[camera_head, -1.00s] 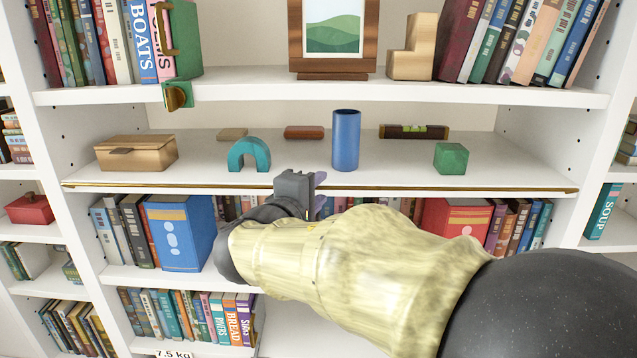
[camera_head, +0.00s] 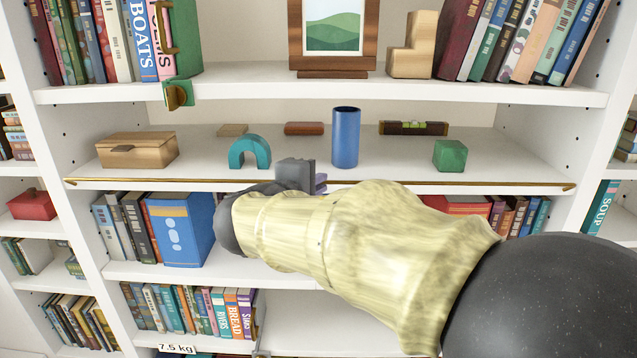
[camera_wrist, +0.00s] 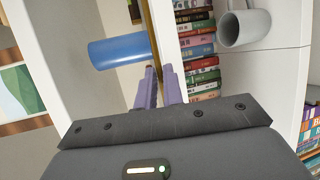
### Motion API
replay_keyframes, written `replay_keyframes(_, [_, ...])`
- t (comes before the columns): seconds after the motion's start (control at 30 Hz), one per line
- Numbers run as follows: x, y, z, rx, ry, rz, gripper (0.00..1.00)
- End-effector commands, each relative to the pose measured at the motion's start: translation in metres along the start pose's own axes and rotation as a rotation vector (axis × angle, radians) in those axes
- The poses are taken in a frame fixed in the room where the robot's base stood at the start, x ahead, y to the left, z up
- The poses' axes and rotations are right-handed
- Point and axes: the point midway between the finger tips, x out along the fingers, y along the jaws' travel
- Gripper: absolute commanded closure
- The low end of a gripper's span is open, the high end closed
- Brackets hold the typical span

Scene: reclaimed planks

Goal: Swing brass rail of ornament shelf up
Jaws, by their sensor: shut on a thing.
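The brass rail (camera_head: 450,185) runs along the front edge of the ornament shelf (camera_head: 390,165), low and nearly level with the board. My gripper (camera_head: 320,183) is at the middle of the rail, in front of the shelf; my arm hides part of the view below it. In the wrist view, the purple fingertips (camera_wrist: 160,70) are closed together on the rail (camera_wrist: 155,25), which runs away from them as a thin gold strip. A blue cylinder (camera_head: 346,138) stands upright behind the gripper; it also shows in the wrist view (camera_wrist: 120,50).
On the shelf are a wooden box (camera_head: 138,150), a teal arch (camera_head: 249,153), a green cube (camera_head: 449,155) and a spirit level (camera_head: 413,128). The board above (camera_head: 450,92) holds books and a framed picture (camera_head: 334,35). Books (camera_head: 180,230) and a grey mug (camera_wrist: 245,28) stand below.

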Motion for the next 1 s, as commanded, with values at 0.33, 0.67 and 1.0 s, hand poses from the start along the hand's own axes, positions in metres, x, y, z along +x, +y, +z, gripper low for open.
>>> replay_keyframes(0.33, [0.003, 0.0122, -0.0011, -0.053, 0.001, -0.13, 1.0])
replay_keyframes(0.67, [0.0029, 0.0109, -0.0015, -0.054, 0.003, -0.13, 0.79])
replay_keyframes(1.0, [0.0026, 0.0091, -0.0018, -0.055, 0.002, -0.133, 0.7])
